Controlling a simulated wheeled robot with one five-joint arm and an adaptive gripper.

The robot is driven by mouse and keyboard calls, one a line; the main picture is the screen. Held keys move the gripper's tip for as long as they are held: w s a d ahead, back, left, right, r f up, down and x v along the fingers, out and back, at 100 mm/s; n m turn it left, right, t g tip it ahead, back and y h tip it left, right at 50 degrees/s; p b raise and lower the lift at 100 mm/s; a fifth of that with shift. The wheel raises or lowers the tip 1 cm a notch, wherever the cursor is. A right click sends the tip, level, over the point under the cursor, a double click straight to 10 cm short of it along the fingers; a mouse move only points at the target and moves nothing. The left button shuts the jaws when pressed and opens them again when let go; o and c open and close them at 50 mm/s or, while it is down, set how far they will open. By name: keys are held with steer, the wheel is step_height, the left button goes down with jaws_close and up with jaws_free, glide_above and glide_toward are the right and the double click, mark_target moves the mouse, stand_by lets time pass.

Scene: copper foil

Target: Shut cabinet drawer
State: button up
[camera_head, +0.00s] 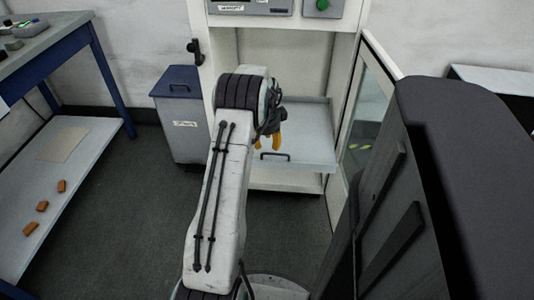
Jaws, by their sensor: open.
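The cabinet (220,60) stands ahead of me, white, with a glass door (365,105) open on its right side. Its light grey drawer (312,150) is pulled out, with a dark handle (275,156) on the front. My arm hides the drawer's left side. I cannot tell whether the fingers touch the drawer.
A grey bin with a blue lid (182,110) stands left of the cabinet. A blue-framed workbench (62,48) is at the left; its lower shelf (60,185) holds orange blocks (42,206). Dark floor (120,240) is clear between bench and arm. A dark body fills the right side.

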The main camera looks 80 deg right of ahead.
mark_target(268, 154)
steer(key=shift+d+f+b, duration=0.25)
steer(key=shift+f+b, duration=0.65)
steer(key=shift+f, duration=0.25)
steer(key=shift+d+f+b, duration=0.2)
steer(key=shift+f+b, duration=0.75)
steer(key=shift+f, duration=0.2)
steer(key=shift+d+f+b, duration=0.25)
steer(key=shift+f+b, duration=0.65)
steer(key=shift+f, duration=0.25)
steer(key=shift+c, duration=0.2)
jaws_close()
